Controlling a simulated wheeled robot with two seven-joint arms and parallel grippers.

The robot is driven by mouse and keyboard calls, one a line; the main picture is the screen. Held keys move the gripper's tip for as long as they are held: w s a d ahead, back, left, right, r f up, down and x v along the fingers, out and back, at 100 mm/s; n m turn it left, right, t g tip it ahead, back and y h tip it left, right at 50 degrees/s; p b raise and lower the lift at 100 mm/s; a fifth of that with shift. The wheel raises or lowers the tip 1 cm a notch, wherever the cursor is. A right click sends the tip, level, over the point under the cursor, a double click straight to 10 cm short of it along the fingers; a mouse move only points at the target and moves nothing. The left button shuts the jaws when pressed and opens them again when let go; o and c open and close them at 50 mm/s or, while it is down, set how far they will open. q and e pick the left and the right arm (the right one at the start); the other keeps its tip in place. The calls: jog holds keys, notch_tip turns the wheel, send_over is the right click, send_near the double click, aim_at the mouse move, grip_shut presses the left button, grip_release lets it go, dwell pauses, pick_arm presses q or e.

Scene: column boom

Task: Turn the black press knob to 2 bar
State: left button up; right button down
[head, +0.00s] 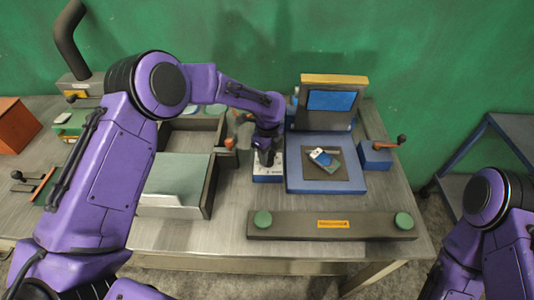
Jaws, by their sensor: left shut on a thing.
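My left gripper (266,158) points down over a small blue box with a pale, marked top plate (277,173), just left of the blue press. It is shut on the black press knob on that plate. The gripper hides most of the knob, and the two dark shapes run together. The pointer and the scale marks are too small to read, so I cannot tell the knob's setting. Of my right arm, only purple links show at the lower right, and its gripper is out of view.
The blue press (296,178) has a raised lid (321,115), with small items on its dark bed. An orange-handled lever box (375,157) stands to its right. A bar with two green buttons (290,226) lies in front. A grey-topped box (176,180) stands left of the knob.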

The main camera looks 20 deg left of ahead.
aim_at(269, 157)
pick_arm(q)
jog(key=shift+s+d+f+m, duration=0.2)
jog(key=shift+f+m, duration=0.05)
jog(key=shift+m, duration=0.35)
jog(key=o, duration=1.1)
jog(key=shift+c, duration=0.2)
jog(key=shift+r, duration=0.1)
jog(key=shift+w, duration=0.1)
jog(key=shift+r, duration=0.2)
notch_tip(269, 157, up, 10)
jog(key=b, duration=0.2)
jog(key=shift+b, duration=0.35)
